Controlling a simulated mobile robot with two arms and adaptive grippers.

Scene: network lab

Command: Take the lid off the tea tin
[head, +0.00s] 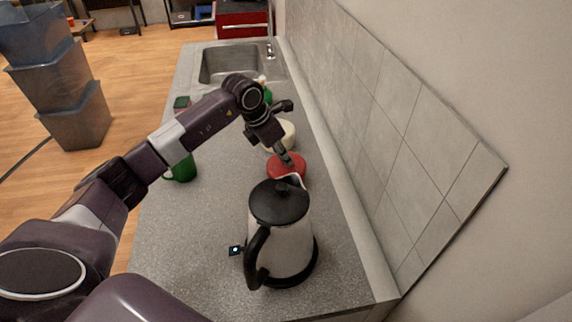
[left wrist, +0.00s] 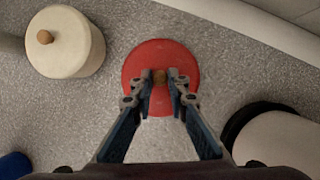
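A round red tin (head: 287,167) stands on the grey counter behind the kettle. The left wrist view shows its red lid (left wrist: 160,52) from above, with a small wooden knob (left wrist: 159,77). A cream tin (left wrist: 65,47) with a similar knob stands beside it; in the head view it is partly behind my left arm. No label shows on either tin. My left gripper (left wrist: 163,84) points down over the red lid, its fingers apart on either side of the knob, with a gap visible on the right. Whether they touch the knob is unclear. My right gripper is out of view.
A white kettle (head: 283,240) with a black lid and handle stands close in front of the red tin. A green mug (head: 183,169) is to the left. The tiled wall (head: 400,140) bounds the counter on the right; a sink (head: 229,64) is at the far end.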

